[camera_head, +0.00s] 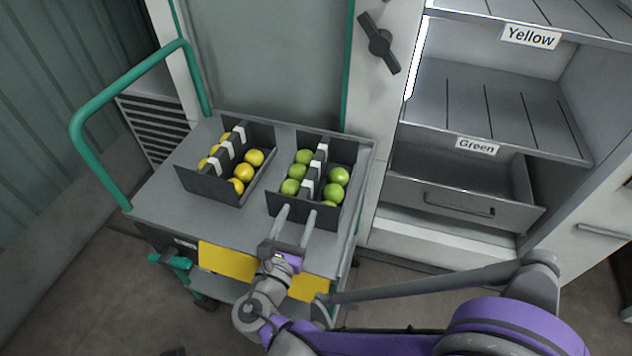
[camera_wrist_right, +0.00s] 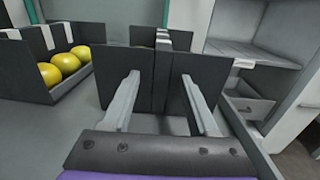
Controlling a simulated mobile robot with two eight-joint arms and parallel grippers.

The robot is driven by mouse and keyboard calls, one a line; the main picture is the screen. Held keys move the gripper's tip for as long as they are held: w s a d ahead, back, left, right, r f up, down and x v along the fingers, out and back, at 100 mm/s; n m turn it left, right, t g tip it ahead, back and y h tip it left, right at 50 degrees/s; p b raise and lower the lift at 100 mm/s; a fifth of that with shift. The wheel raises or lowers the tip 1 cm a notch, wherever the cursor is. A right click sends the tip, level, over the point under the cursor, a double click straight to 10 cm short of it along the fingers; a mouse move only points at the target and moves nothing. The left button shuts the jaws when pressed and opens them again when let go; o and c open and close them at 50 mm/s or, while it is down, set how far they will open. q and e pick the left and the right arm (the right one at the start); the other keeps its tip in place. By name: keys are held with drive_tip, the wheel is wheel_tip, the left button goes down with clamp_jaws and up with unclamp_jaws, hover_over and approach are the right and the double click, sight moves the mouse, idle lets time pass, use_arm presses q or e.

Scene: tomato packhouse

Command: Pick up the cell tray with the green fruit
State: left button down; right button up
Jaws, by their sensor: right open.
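The cell tray with green fruit (camera_head: 302,211) stands on the right part of the cart top. It is dark grey, with several green fruits (camera_head: 339,176) either side of a central divider with white patches. My right gripper (camera_head: 297,212) is open at the tray's near end. In the right wrist view, the open fingers (camera_wrist_right: 161,88) stand on either side of the tray's central divider (camera_wrist_right: 161,75), with the dark end wall (camera_wrist_right: 205,85) close ahead. I cannot tell whether they touch it. The green fruits are hidden there. My left gripper is not in view.
A similar tray with yellow fruit (camera_head: 207,187) stands left of it on the cart (camera_head: 160,209), which has a green handle (camera_head: 77,126). At right, a cabinet has shelves labelled Yellow (camera_head: 530,37) and Green (camera_head: 478,147), above a partly open drawer (camera_head: 455,199).

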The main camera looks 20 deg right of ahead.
sight(311, 183)
drive_tip(key=x, duration=0.3)
drive_tip(key=shift+w+d, duration=0.1)
drive_tip(key=shift+d, duration=0.05)
drive_tip(key=shift+r+b+x, duration=0.1)
drive_tip(key=shift+b+x, duration=0.25)
drive_tip(key=shift+x, duration=1)
drive_tip(key=shift+r+b+x, duration=0.15)
drive_tip(key=shift+b+x, duration=0.2)
drive_tip(key=shift+x, duration=1.05)
clamp_jaws()
